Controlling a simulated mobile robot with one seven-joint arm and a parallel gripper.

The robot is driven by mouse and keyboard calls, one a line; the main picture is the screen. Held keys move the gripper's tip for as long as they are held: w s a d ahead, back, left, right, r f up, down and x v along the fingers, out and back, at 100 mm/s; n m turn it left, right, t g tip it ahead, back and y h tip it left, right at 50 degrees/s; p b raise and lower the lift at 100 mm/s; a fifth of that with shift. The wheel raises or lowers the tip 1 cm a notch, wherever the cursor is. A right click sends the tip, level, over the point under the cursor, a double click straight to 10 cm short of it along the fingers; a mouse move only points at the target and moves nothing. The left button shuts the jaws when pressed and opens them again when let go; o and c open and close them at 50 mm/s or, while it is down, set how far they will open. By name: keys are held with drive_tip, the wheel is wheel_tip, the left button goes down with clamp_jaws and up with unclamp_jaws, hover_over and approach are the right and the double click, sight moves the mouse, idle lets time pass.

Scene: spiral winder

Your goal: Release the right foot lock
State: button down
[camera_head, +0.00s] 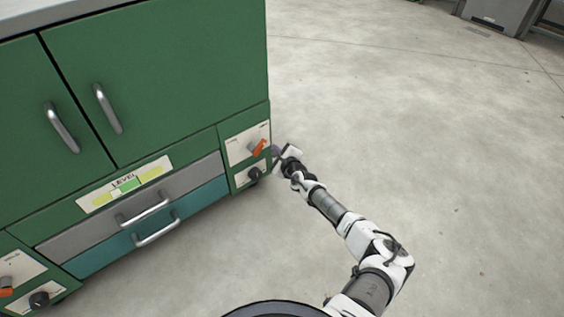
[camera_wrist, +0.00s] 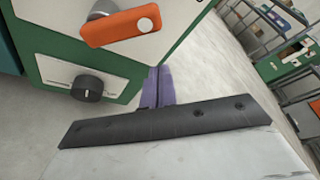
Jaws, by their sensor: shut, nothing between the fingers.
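The right foot lock is an orange lever (camera_head: 257,147) on a pale panel at the lower right corner of the green cabinet (camera_head: 167,66). In the wrist view the orange lever (camera_wrist: 120,26) lies nearly level, tilted slightly, with its round pivot partly behind its left end. A black knob (camera_head: 254,174) sits below it; it also shows in the wrist view (camera_wrist: 87,88). My gripper (camera_head: 276,151) is just right of the lever, beside the cabinet's corner. Its purple fingers (camera_wrist: 157,87) are together, empty, and apart from the lever in the wrist view.
A similar panel with an orange lever (camera_head: 6,287) and a black knob (camera_head: 39,300) is at the cabinet's lower left. Drawers with metal handles (camera_head: 157,228) lie between the panels. The floor (camera_head: 450,150) to the right is clear. Racks stand far back.

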sight(259, 148)
drive_tip(key=shift+s+a+r+p, duration=0.35)
drive_tip(key=shift+a+r+p, duration=0.35)
drive_tip(key=shift+p, duration=0.65)
drive_tip(key=shift+s+a+r+p, duration=0.3)
drive_tip(key=shift+a+r+p, duration=0.35)
drive_tip(key=shift+p, duration=0.65)
drive_tip(key=shift+r+n+b, duration=0.1)
drive_tip(key=shift+n+b, duration=0.2)
